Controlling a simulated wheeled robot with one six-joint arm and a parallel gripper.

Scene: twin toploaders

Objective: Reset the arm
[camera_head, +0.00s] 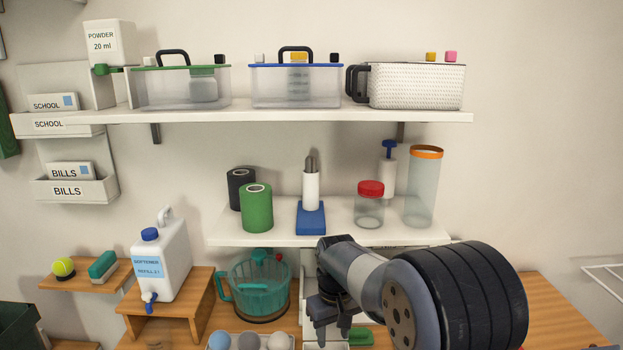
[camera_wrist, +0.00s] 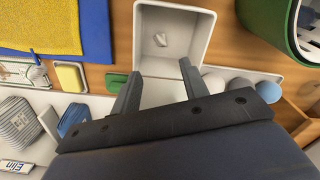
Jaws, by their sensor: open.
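My gripper (camera_head: 332,322) is low in the front centre of the head view, with its fingers pointing down. My arm reaches in from the right. In the wrist view the two fingers of my gripper (camera_wrist: 158,70) are apart with nothing between them. I cannot tell how far the fingers are above the bin. My arm hides part of the worktop in the head view.
A teal jug (camera_head: 255,288) stands left of my gripper, with several balls (camera_head: 248,342) in front. A softener canister (camera_head: 160,255) stands on a wooden riser further left. A white shelf (camera_head: 275,240) overhangs behind; a blue stand (camera_head: 311,217) is on it. Upper wall is clear at right.

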